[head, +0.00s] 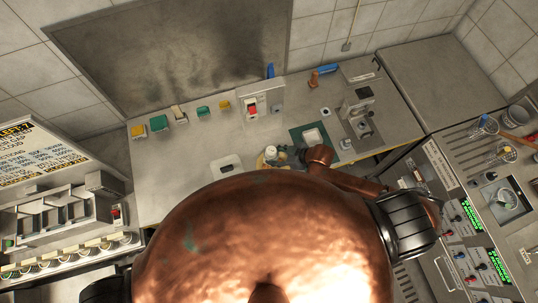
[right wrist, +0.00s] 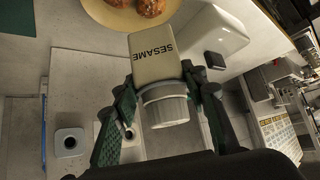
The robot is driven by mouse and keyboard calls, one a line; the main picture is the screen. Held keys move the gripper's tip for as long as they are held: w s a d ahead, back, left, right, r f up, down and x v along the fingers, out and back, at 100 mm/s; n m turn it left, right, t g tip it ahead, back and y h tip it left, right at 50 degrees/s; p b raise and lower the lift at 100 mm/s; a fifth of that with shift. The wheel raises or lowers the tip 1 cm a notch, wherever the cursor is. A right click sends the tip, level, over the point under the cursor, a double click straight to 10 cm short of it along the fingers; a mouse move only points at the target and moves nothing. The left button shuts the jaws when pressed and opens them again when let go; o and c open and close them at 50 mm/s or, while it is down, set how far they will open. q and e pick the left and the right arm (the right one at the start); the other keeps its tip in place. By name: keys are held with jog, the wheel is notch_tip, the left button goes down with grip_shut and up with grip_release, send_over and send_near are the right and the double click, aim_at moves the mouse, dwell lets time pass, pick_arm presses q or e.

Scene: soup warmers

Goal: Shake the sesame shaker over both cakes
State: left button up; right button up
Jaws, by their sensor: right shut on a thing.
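The sesame shaker (right wrist: 155,60) is a cream container with a black SESAME label and a white ribbed cap. My right gripper (right wrist: 160,88) is shut on it, with a green-padded finger on each side. In the head view my right gripper (head: 290,154) is over the front part of the counter, and the shaker's white part (head: 270,151) shows at its left. Two brown cakes (right wrist: 150,6) lie on a pale yellow plate (right wrist: 97,12) at the top of the right wrist view. In the head view the cakes are largely hidden. My left gripper is not in view.
Several yellow and green blocks (head: 158,124) line the counter's back left. A machine with a red button (head: 252,110) stands behind. The counter's left part (head: 165,185) is clear.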

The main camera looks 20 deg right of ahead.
aim_at(266, 156)
jog(key=shift+r, duration=0.1)
jog(key=shift+w+a, duration=0.3)
jog(key=shift+a, duration=0.6)
jog(key=shift+w+a, duration=0.25)
jog(key=shift+a, duration=0.65)
jog(key=shift+s+d, duration=0.3)
jog(key=shift+d, duration=0.6)
jog(key=shift+s+d, duration=0.25)
jog(key=shift+d, duration=0.65)
jog(key=shift+w+a, duration=0.3)
jog(key=shift+a, duration=0.6)
jog(key=shift+w+a, duration=0.25)
jog(key=shift+a, duration=0.65)
